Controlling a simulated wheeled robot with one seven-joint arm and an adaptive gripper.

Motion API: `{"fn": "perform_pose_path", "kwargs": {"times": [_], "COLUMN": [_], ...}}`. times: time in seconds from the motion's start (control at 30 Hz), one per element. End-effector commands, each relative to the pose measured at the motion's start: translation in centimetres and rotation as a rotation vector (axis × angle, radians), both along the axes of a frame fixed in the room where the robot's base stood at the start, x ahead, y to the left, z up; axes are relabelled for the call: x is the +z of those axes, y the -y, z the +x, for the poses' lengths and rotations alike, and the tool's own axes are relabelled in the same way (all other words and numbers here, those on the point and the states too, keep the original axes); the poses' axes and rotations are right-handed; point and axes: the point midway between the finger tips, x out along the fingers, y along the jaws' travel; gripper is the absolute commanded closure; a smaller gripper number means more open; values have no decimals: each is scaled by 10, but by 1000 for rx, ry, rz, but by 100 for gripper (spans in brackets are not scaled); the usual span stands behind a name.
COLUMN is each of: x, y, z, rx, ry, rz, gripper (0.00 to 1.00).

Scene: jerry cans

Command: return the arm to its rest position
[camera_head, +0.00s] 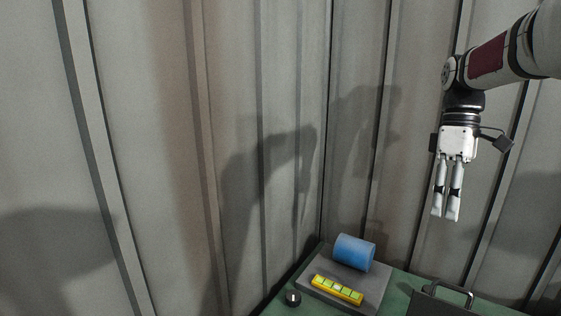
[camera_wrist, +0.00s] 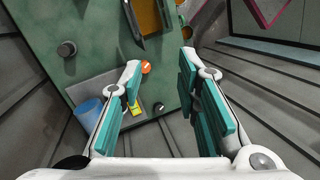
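My gripper (camera_head: 444,216) hangs from my arm at the right of the head view, fingers pointing down. It is high above the green table (camera_head: 398,290), in front of the ribbed wall. In the wrist view the two fingers of my gripper (camera_wrist: 161,60) stand apart with nothing between their pads. The gripper is open, empty and touching nothing.
A grey tray (camera_head: 318,298) on the table holds a blue cylinder (camera_head: 355,252) and a yellow-green bar (camera_head: 337,290). A dark round knob (camera_head: 293,298) is beside it. Ribbed walls (camera_head: 240,110) enclose the corner.

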Motion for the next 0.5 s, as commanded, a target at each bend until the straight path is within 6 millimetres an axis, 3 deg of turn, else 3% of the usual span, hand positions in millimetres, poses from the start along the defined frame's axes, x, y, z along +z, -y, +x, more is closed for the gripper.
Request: {"fn": "perform_pose_path", "kwargs": {"times": [0.2, 0.5], "x": [22, 30], "y": [-40, -80], "z": [-37, -94], "rx": [-124, -322], "ry": [133, 335], "rz": [-107, -174], "gripper": [70, 70]}}
